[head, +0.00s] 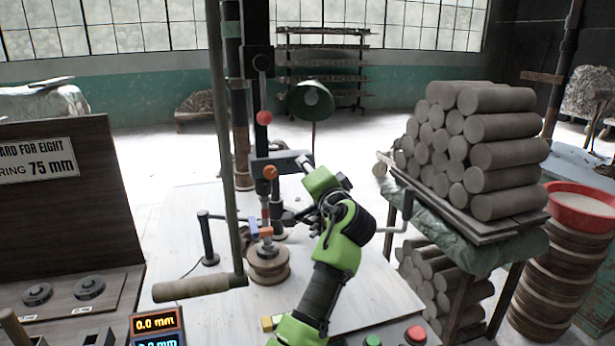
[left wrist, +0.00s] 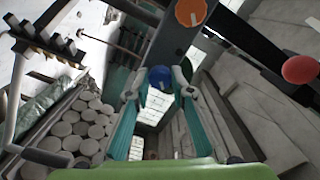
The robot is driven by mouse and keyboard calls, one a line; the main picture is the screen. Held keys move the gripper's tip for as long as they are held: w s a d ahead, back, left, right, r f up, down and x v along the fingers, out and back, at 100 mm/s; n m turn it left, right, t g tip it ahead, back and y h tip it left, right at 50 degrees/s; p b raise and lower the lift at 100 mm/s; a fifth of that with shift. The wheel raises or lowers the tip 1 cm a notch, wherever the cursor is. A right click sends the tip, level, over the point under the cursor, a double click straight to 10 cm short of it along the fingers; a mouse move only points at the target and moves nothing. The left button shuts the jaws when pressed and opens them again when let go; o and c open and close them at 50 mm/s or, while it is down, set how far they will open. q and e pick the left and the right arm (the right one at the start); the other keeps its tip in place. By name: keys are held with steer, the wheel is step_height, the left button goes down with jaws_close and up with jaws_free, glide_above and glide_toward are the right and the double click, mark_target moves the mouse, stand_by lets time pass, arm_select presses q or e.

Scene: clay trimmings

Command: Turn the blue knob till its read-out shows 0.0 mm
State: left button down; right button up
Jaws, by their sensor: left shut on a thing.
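The blue knob (left wrist: 159,77) sits between the fingertips of my left gripper (left wrist: 158,84) in the left wrist view, with both fingers against it. In the head view my left gripper (head: 294,217) reaches leftward to the press column, and I cannot make out the knob there. An orange knob (head: 270,172) is just above; it also shows in the left wrist view (left wrist: 190,12). The orange-lit read-out (head: 155,323) shows 0.0 mm. The blue-lit read-out (head: 157,342) below is cut by the picture's edge; its first digit is unclear. My right gripper is not in view.
A red ball (head: 264,117) is on the column above. A long lever with a wooden grip (head: 198,288) hangs in front. A crank handle (head: 398,228) stands right of my arm. Stacked clay rolls (head: 505,153) fill a rack at right.

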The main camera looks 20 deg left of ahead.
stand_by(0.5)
arm_select(q)
steer(key=c, duration=1.8)
jaws_free()
step_height(320, 180, up, 10)
steer(key=shift+f, duration=0.1)
